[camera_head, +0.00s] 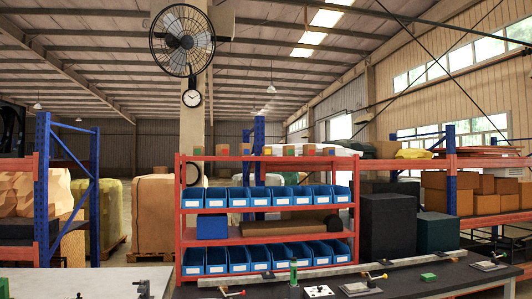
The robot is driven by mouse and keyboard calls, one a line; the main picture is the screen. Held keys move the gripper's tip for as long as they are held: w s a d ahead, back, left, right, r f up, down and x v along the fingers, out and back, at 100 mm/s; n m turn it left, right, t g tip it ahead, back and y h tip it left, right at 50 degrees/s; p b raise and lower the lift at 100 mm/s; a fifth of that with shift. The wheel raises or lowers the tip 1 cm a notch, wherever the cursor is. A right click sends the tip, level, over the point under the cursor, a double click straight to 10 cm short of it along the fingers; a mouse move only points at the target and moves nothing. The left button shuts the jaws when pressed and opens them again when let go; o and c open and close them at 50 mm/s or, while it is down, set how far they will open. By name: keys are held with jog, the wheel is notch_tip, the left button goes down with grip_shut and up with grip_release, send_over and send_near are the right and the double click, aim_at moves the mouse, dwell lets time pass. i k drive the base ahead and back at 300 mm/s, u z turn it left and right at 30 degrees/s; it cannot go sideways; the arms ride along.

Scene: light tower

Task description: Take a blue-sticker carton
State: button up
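A row of several small brown cartons (245,150) stands on the top shelf of the red rack (270,158) in the middle of the head view. Some have small coloured faces or stickers. A carton at the left end (197,150) and one right of the middle (289,150) look green. The others look orange, red or plain brown. They are too small for me to make out a blue sticker for sure. My gripper is not in view.
Blue bins (275,196) fill two lower shelves. A dark workbench (440,280) with clamps and a long metal bar (330,269) crosses the front right; a grey table (95,283) is at front left. Dark cabinets (388,225) stand right of the rack. Larger boxes (447,191) sit far right.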

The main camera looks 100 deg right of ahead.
aim_at(244, 149)
jog(key=z, duration=0.6)
jog(key=k, duration=0.25)
jog(key=z, duration=2.4)
jog(key=k, duration=0.65)
jog(key=u, duration=0.3)
jog(key=i, duration=0.9)
jog(key=u, duration=0.1)
